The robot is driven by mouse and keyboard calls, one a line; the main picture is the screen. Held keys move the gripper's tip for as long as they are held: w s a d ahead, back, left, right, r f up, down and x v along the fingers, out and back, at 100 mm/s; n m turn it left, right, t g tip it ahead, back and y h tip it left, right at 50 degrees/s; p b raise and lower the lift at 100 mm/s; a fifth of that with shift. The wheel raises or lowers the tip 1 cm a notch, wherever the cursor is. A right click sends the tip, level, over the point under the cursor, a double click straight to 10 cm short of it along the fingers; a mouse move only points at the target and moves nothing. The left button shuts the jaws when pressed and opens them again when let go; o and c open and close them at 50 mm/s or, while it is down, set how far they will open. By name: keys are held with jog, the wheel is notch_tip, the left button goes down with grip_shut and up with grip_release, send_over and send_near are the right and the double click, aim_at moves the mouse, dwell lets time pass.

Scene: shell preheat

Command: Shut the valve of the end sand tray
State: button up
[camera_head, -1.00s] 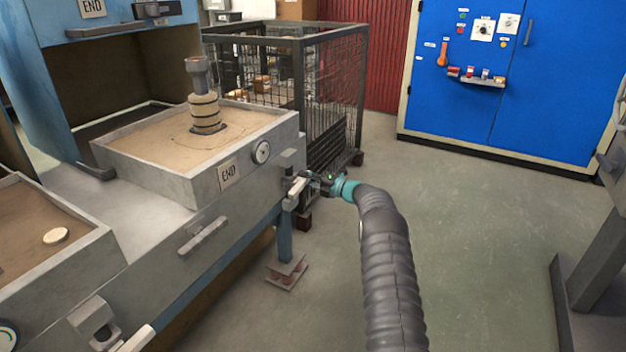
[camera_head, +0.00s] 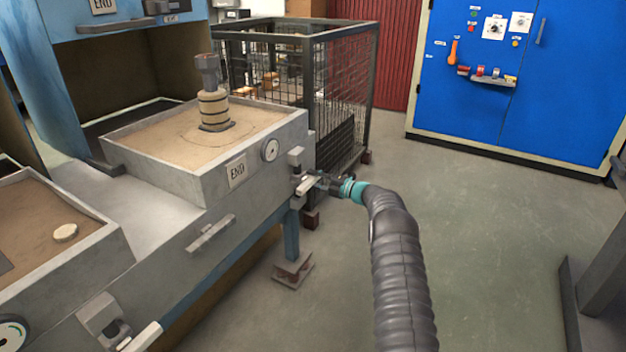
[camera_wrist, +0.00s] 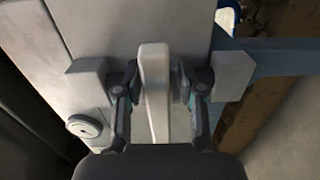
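The end sand tray (camera_head: 215,190) stands at the left, with an END plate (camera_head: 236,170) and a round gauge on its wall. Its valve has a pale lever (camera_head: 308,186) at the tray's right corner, slanting down to the left. My gripper (camera_head: 320,182) is at this lever. In the wrist view the lever (camera_wrist: 154,90) lies lengthwise between the two dark fingers, which sit close on both its sides; the gripper looks shut on it. The exact contact faces are hard to see.
A sand tray (camera_head: 65,260) with another valve (camera_head: 110,320) is at the lower left. A pale bar handle (camera_head: 210,235) sits below the end tray. A wire cage (camera_head: 345,90) stands behind. A blue cabinet (camera_head: 500,100) is at the back right. The floor between is clear.

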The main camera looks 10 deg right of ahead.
jog(key=shift+r, duration=0.1)
jog(key=shift+s+d, duration=0.2)
jog(key=shift+d, duration=0.05)
jog(key=v, duration=1.1)
jog(key=shift+d, duration=0.15)
jog(key=shift+s, duration=0.15)
